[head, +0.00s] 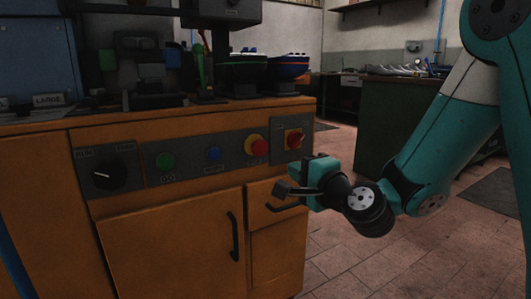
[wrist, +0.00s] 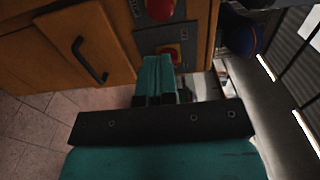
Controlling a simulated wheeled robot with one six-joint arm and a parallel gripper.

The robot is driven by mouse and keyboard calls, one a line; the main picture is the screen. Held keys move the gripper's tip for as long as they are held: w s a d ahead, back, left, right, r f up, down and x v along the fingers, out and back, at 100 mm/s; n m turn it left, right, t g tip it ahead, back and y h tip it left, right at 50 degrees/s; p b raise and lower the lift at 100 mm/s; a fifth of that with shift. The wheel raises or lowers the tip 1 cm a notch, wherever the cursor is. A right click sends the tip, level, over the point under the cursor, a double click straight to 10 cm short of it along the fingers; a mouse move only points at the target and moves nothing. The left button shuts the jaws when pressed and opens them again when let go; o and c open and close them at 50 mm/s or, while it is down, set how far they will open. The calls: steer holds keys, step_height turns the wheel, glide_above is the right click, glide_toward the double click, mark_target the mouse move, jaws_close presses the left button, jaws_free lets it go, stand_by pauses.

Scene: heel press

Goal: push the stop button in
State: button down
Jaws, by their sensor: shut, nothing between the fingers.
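A red mushroom-shaped button (head: 257,144) on a yellow base sits on the grey control panel on the front of the orange cabinet; I take it as the stop button, though its small label is not legible. In the wrist view the red button (wrist: 160,9) shows at the top edge, partly cut off. My gripper (head: 283,194) is shut and empty, in front of the cabinet, below and to the right of the button and apart from it. In the wrist view the closed teal fingers (wrist: 159,68) point toward the panel.
A red rotary switch (head: 295,138) on a yellow plate sits right of the button; it also shows in the wrist view (wrist: 172,52). Left are a blue button (head: 213,153), a green button (head: 165,161) and a black knob (head: 110,175). Door handles (head: 233,236) stick out below.

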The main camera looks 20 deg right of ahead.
mark_target(261, 148)
steer(key=p+x, duration=0.7)
steer(key=x, duration=0.6)
steer(key=shift+w+a, duration=0.1)
steer(key=shift+w, duration=0.2)
steer(key=shift+p, duration=0.35)
